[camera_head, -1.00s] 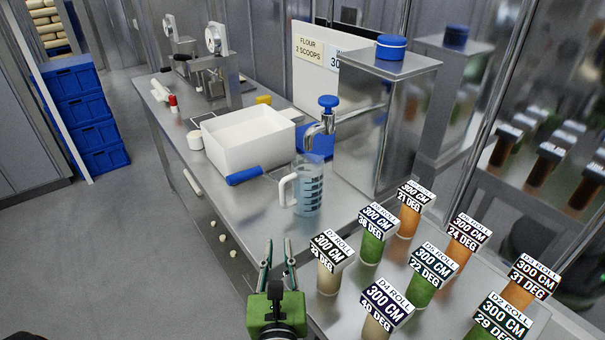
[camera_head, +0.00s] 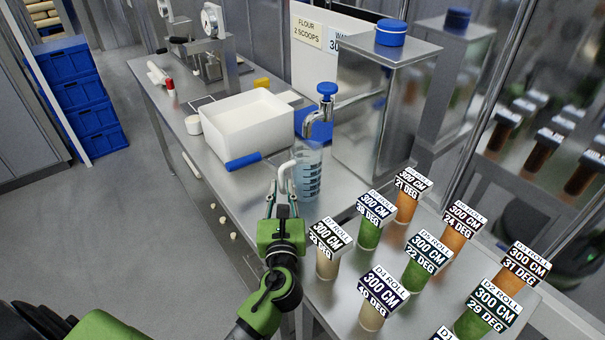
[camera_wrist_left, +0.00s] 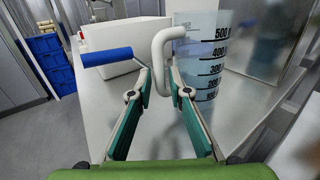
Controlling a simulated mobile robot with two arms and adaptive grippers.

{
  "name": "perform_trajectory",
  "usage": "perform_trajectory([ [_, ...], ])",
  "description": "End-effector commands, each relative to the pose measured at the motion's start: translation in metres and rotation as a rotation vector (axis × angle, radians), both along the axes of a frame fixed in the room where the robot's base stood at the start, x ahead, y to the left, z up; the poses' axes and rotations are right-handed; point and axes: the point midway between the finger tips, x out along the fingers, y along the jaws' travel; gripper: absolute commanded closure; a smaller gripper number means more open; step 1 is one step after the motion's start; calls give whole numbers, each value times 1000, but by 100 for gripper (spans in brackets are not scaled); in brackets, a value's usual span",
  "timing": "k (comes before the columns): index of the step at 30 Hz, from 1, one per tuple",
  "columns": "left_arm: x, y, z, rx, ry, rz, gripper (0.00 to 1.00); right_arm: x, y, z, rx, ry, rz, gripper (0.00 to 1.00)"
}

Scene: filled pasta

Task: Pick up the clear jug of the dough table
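The clear jug (camera_head: 308,172) with dark measure marks and a white handle (camera_head: 284,178) stands upright on the steel dough table (camera_head: 232,192), under a tap (camera_head: 318,118). My left gripper (camera_head: 285,190) is open at the near side of the jug, its fingers reaching the handle. In the left wrist view the handle (camera_wrist_left: 158,62) lies between the two spread fingers (camera_wrist_left: 158,88), and the jug (camera_wrist_left: 205,60) is behind the right finger. Whether a finger touches the handle I cannot tell. My right gripper is not in view.
A white bin (camera_head: 246,128) and a blue-handled tool (camera_head: 244,161) lie left of the jug. A steel tank (camera_head: 372,110) stands right behind it. Several labelled roll tubes (camera_head: 368,235) stand close on the right. The floor (camera_head: 110,215) at left is clear.

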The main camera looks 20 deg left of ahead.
Motion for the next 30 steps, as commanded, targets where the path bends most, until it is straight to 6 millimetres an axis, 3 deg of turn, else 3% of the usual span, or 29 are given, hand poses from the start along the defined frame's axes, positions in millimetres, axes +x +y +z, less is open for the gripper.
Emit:
perform_trajectory([
  [4,16,8,1,-1,0,0,82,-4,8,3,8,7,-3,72],
  [12,18,9,-1,0,1,-1,82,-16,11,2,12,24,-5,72],
  [15,18,9,-1,0,1,0,100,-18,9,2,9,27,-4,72],
  [30,18,9,9,1,-4,-1,100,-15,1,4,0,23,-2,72],
])
